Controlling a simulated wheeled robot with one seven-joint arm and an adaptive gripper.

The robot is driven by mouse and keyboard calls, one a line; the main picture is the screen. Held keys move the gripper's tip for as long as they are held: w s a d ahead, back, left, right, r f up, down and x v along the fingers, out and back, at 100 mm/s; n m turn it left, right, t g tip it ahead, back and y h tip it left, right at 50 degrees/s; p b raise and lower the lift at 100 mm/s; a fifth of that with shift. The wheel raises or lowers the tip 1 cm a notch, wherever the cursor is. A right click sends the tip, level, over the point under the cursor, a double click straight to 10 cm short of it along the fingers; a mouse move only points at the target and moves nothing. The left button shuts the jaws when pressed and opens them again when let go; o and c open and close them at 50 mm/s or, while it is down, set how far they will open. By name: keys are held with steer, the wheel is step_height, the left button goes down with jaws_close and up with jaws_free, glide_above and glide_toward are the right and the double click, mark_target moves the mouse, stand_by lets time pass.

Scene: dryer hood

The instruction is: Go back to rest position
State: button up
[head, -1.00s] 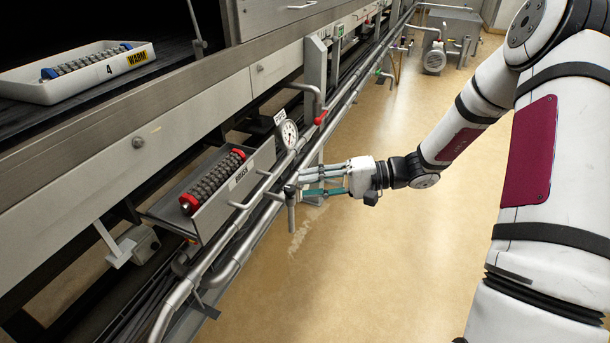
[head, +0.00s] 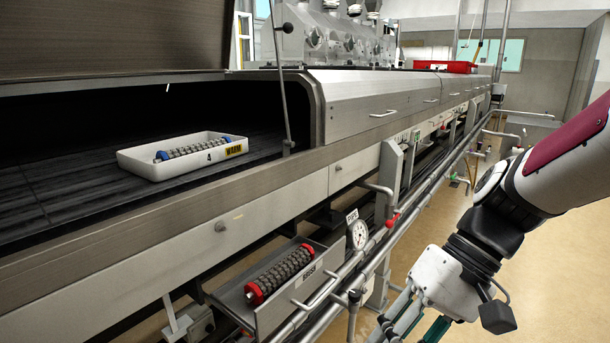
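My gripper (head: 398,330) is at the bottom of the head view, right of centre, partly cut off by the lower edge. Its fingers point down and left, near the pipe rail in front of the machine. The fingertips lie at or beyond the frame edge, so whether it is open or shut does not show. I see nothing held in the visible part. My arm (head: 545,175) comes in from the right edge.
The long dryer (head: 230,228) fills the left, its hood open. A white tray (head: 150,172) with a blue-ended roller (head: 195,149) sits inside. A lower metal tray (head: 262,322) holds a red-ended brush roller (head: 283,272). A gauge (head: 358,235) and pipes (head: 345,270) run along the front. Floor is clear at right.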

steer(key=s+d+r+t+h, duration=0.1)
steer(key=s+d+t+h, duration=0.2)
steer(key=s, duration=0.4)
steer(key=s+d+r+h, duration=0.2)
steer(key=s+d+h, duration=0.25)
steer(key=s, duration=0.35)
step_height(320, 180, up, 25)
steer(key=t+p, duration=0.4)
steer(key=p, duration=1.9)
steer(key=shift+w+d+m+y+p, duration=0.3)
steer(key=shift+y+p, duration=0.05)
